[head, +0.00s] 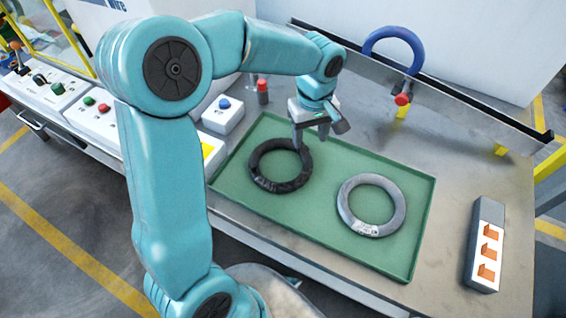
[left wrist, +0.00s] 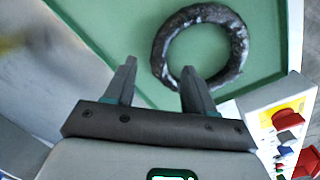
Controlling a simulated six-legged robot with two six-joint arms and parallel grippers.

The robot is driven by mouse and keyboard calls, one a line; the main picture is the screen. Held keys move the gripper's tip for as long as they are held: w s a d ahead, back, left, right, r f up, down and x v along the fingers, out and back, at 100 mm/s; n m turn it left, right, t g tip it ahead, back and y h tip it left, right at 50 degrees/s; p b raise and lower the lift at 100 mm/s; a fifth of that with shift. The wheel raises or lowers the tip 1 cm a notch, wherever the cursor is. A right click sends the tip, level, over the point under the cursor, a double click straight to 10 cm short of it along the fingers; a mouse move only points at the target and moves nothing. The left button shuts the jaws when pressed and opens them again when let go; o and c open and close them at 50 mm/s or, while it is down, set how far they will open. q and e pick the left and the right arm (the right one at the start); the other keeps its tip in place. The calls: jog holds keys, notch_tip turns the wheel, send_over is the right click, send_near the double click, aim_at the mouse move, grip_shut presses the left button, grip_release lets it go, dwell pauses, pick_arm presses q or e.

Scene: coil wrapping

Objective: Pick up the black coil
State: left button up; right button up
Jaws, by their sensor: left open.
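The black coil (head: 254,172) lies flat in the left part of the green tray (head: 330,245). My left gripper (head: 309,138) is above the coil's far right side, pointing down, open and empty. In the left wrist view the open fingers (left wrist: 157,82) show below the black coil (left wrist: 161,45); the right finger overlaps the coil's near rim in the picture. I cannot tell whether that finger touches it. My right gripper is in neither view.
A grey coil (head: 400,208) with a white label lies in the tray, right of the black one. A blue ring (head: 394,34) hangs on a stand behind. A grey box with orange rockers (head: 486,245) stands at right. Button boxes (head: 98,108) line the left.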

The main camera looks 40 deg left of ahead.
aim_at(307, 156)
pick_arm(q)
jog(key=shift+f, duration=0.9)
jog(key=shift+s+f, duration=0.2)
jog(key=shift+f, duration=0.3)
jog(key=shift+w+a+f, duration=0.1)
jog(key=shift+f, duration=1.15)
jog(key=shift+w+a+f, duration=0.1)
jog(key=shift+f, duration=1.15)
grip_shut()
